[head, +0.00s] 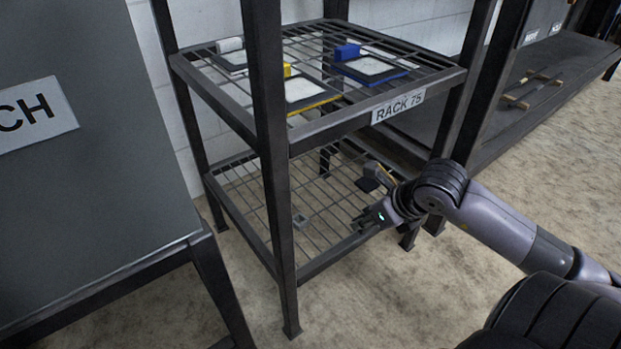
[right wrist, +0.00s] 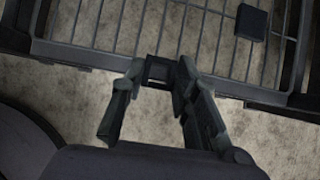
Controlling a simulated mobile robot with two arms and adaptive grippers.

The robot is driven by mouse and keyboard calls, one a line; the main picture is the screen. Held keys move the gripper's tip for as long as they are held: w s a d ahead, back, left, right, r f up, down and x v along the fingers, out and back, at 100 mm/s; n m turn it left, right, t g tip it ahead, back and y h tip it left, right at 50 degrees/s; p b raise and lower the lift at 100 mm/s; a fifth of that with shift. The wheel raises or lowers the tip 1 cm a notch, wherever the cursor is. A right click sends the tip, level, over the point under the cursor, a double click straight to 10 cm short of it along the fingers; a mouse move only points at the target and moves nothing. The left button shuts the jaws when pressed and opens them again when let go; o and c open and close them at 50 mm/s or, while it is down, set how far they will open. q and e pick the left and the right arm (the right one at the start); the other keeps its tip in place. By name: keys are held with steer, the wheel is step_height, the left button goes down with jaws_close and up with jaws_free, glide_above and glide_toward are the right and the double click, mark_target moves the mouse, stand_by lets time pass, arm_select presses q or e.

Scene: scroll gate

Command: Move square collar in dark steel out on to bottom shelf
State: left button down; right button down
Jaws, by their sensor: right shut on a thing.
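The square collar (right wrist: 160,84) is a small dark open square frame between my right fingertips in the right wrist view. My right gripper (right wrist: 153,80) is shut on it, over the bottom shelf's front edge bar. In the head view my right gripper (head: 366,222) reaches in from the right at the front edge of the bottom shelf (head: 318,262); the collar is hard to make out there. The bottom shelf is an open wire grid in a dark frame. My left gripper is not in view.
The wrist view shows a dark square piece (right wrist: 252,22) above the grid. The upper shelf (head: 335,130) holds yellow (head: 318,101) and blue (head: 375,78) trays. A rack post (head: 272,160) stands left of my gripper.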

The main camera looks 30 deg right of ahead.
steer(key=w, duration=0.5)
steer(key=w+p, duration=0.1)
steer(key=w, duration=0.4)
steer(key=w+a, duration=0.1)
steer(key=w, duration=0.4)
steer(key=shift+w, duration=0.65)
step_height(320, 180, down, 4)
steer(key=b, duration=0.3)
steer(key=shift+r, duration=0.25)
steer(key=c, duration=1.2)
jaws_free()
steer(key=shift+c, duration=0.2)
